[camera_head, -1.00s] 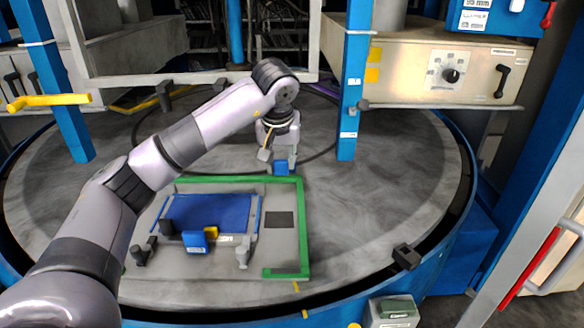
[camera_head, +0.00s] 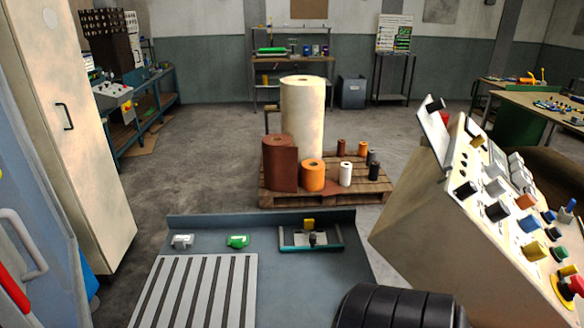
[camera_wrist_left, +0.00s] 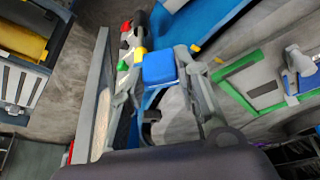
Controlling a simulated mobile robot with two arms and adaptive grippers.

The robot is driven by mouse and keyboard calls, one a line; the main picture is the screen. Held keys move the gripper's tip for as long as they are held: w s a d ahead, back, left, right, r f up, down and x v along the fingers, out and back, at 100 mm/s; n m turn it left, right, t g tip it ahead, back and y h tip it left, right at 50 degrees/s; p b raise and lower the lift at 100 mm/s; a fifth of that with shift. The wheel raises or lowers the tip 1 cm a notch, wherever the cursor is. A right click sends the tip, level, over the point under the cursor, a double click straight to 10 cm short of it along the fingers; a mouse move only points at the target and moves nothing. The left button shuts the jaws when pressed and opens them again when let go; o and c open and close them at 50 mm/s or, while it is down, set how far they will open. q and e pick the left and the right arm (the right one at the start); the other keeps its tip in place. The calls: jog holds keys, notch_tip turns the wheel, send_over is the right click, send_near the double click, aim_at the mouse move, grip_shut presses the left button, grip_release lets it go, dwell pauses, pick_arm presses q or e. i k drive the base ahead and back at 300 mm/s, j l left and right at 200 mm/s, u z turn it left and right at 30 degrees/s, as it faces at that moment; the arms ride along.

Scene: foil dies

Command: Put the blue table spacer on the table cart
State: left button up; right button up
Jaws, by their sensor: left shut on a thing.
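My left gripper (camera_wrist_left: 161,82) shows in the left wrist view, shut on the blue table spacer (camera_wrist_left: 160,67), a small blue block. The block sits between the fingertips; its lower part is partly hidden by the fingers. In the head view neither gripper nor the spacer is in sight. A blue-grey cart top (camera_head: 290,272), which looks like the table cart, lies in front at the bottom of the head view.
A pallet (camera_head: 325,195) with several rolls stands beyond the cart top. A slanted control console (camera_head: 480,215) rises at the right, close to the cart. A tall cream cabinet (camera_head: 65,120) stands at the left. In the wrist view, a green frame (camera_wrist_left: 235,92) lies at right.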

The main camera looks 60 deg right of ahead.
aim_at(297, 290)
jog(key=k+l+z, duration=0.15)
jog(key=z, duration=2.35)
